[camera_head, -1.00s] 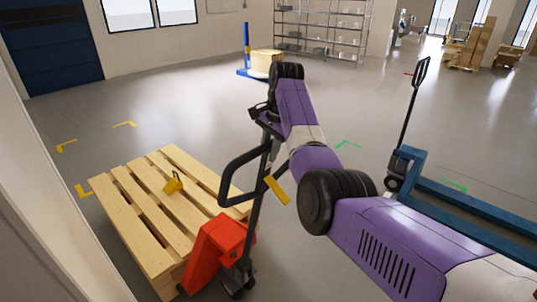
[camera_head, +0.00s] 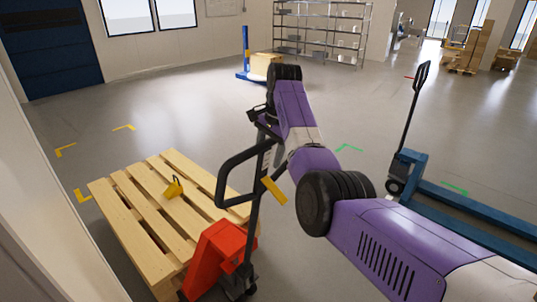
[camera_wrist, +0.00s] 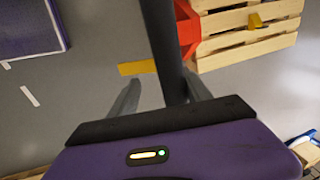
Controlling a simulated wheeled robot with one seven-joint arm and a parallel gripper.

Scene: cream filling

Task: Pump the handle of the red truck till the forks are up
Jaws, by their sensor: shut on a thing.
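The red truck (camera_head: 214,262) stands at the near end of a wooden pallet (camera_head: 108,200). Its forks are hidden under the pallet, so their height cannot be told. Its black handle (camera_head: 226,172) rises from the truck, leans a little right, and has a loop grip on its left side. My gripper (camera_head: 262,118) is at the upper part of the handle, partly hidden by my wrist. In the wrist view my gripper (camera_wrist: 166,92) has its fingers on either side of the dark handle bar (camera_wrist: 164,45), shut on it.
A yellow object (camera_head: 173,188) lies on the pallet. A blue pallet truck (camera_head: 470,220) with an upright handle stands at right. A wall edge (camera_head: 50,170) runs close on the left.

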